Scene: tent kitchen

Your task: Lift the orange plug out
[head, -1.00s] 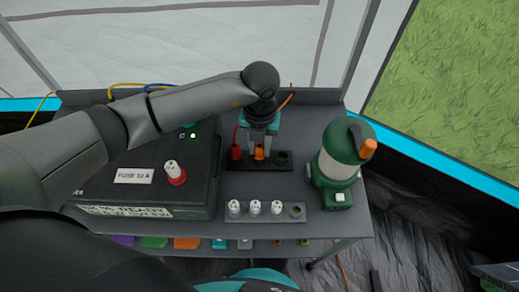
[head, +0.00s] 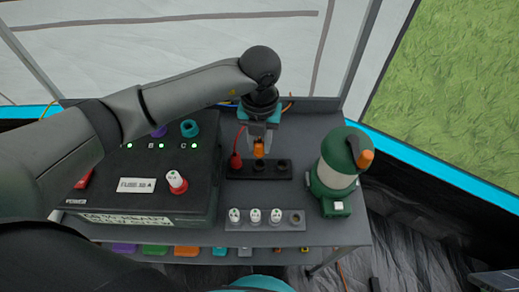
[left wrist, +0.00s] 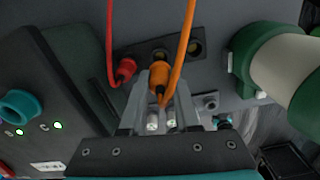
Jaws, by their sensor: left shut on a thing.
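The orange plug (head: 258,148) is between the fingers of my left gripper (head: 259,143), which is shut on it. In the head view the plug appears above the black socket strip (head: 234,174), with a dark socket opening showing just below it. In the left wrist view the orange plug (left wrist: 159,56) and its orange cable (left wrist: 184,45) show between the fingers. A red plug (head: 236,161) sits in the strip to the left of the orange one. My right gripper is not in view.
A black power box (head: 165,205) with knobs stands left of the strip. A green lantern (head: 330,190) stands to the right. A grey rack (head: 265,225) with several white parts lies in front. The red cable (left wrist: 110,40) runs close beside the left gripper.

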